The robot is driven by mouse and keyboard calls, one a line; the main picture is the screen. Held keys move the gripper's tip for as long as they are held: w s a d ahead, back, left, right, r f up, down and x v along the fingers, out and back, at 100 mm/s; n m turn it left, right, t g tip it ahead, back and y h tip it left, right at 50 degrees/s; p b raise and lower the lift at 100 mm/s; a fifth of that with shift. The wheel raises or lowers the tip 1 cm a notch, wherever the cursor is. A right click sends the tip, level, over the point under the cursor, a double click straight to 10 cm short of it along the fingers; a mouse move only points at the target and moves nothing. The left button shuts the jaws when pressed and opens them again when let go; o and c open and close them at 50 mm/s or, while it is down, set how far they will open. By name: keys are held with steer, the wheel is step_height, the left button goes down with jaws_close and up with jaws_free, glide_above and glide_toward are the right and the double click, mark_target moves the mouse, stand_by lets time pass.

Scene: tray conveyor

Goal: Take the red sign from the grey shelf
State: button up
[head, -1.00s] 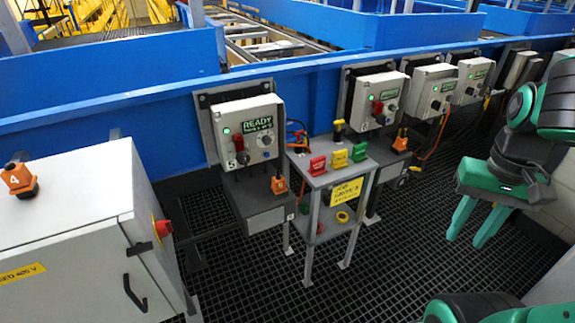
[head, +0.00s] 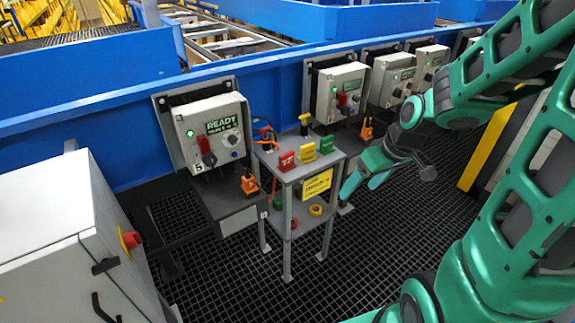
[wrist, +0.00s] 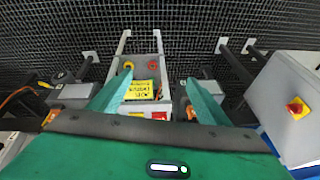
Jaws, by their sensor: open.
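The red sign (head: 287,161) stands upright on the top of the grey shelf (head: 290,177), at the left of a row with a yellow sign (head: 307,153) and a green sign (head: 326,144). My gripper (head: 362,184) is open and empty, to the right of the shelf in the head view. In the wrist view my gripper's two fingers (wrist: 157,98) are spread apart, with part of the shelf (wrist: 160,68) between and beyond them.
A yellow label (head: 317,185) hangs on the shelf front. A control box reading READY (head: 213,130) is behind left, with an orange device (head: 249,185) below it. A grey cabinet (head: 60,240) stands at left. The grating floor (head: 240,285) in front is clear.

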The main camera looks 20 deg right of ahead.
steer(key=w+a+f+n+t+y, duration=0.25)
steer(key=w+a, duration=0.25)
steer(key=w, duration=0.3)
steer(key=w+a+f+n+t+y, duration=0.2)
steer(key=w+a+f+t, duration=0.1)
steer(key=w+a, duration=0.3)
steer(key=m+t+h, duration=0.2)
steer(key=t, duration=0.2)
glide_toward(288, 162)
steer(key=x, duration=0.6)
steer(key=shift+a+r, duration=0.1)
steer(key=shift+a, duration=0.05)
steer(key=shift+x, duration=2.6)
steer(key=c, duration=1.2)
